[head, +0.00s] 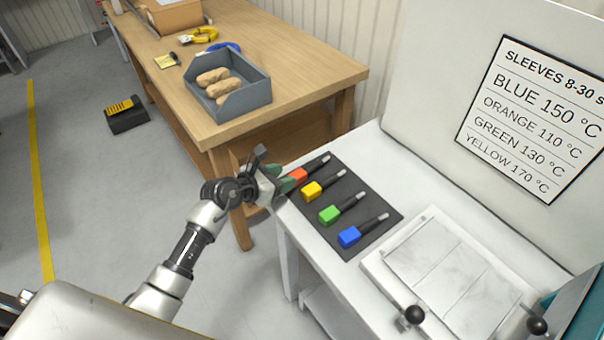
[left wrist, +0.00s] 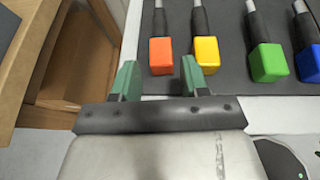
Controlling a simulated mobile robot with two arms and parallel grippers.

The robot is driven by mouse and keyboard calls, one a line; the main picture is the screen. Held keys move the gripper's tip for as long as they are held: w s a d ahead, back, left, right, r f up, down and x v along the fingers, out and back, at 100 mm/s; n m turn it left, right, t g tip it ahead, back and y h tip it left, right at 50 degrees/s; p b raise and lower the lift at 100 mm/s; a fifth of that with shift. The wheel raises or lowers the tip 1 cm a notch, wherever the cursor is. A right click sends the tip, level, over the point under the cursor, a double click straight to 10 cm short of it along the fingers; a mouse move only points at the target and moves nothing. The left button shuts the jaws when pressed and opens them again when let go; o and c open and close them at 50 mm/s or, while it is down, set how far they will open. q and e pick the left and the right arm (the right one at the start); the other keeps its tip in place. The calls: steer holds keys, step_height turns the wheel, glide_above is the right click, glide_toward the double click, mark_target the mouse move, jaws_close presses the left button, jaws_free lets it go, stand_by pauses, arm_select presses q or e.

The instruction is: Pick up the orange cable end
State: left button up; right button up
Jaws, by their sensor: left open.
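The orange cable end (head: 298,175) lies at the far left end of a dark mat (head: 378,222) on the white bench. It has an orange block and a dark sleeve with a light tip. In the left wrist view, the orange block (left wrist: 161,55) sits ahead of and between the two green fingertips. My left gripper (head: 284,184) is open and empty at the mat's edge, close to the orange block. It also shows in the left wrist view (left wrist: 158,80). My right gripper is not in view.
Yellow (head: 312,190), green (head: 330,214) and blue (head: 350,236) cable ends lie in a row beside the orange one. The yellow one is close to a fingertip. A white plate device (head: 440,262) stands to the right. A wooden table (head: 310,65) holds a grey bin (head: 238,102).

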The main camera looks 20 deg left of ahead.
mark_target(301, 171)
arm_select(q)
steer(key=shift+p+x, duration=0.3)
steer(key=shift+x, duration=3.2)
steer(key=shift+s, duration=0.1)
steer(key=shift+c, duration=0.4)
steer(key=c, duration=0.6)
steer(key=shift+r, duration=0.15)
